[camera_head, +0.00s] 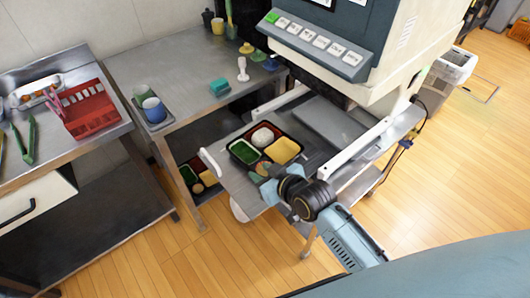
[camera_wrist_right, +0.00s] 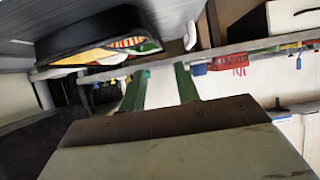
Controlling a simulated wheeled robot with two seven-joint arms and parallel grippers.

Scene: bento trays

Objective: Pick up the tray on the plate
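A black bento tray (camera_head: 232,157) sits on the grey metal plate (camera_head: 233,190) under the machine. It holds white rice, green food, a yellow item and other food. In the right wrist view the tray (camera_wrist_right: 85,33) shows as a dark shape at the upper left, with colourful food along its edge. My right gripper (camera_head: 264,181) is at the tray's near edge in the head view and hides part of it. In the right wrist view its two green fingers (camera_wrist_right: 160,88) stand apart with nothing between them. I cannot tell whether they touch the tray. My left gripper is not in view.
The large machine (camera_head: 330,45) with a button panel overhangs the plate. White rails (camera_head: 358,143) flank it. A second bento tray (camera_head: 190,187) sits on a lower shelf. A steel table (camera_head: 185,75) holds cups and small items. A red rack (camera_head: 88,110) stands at left.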

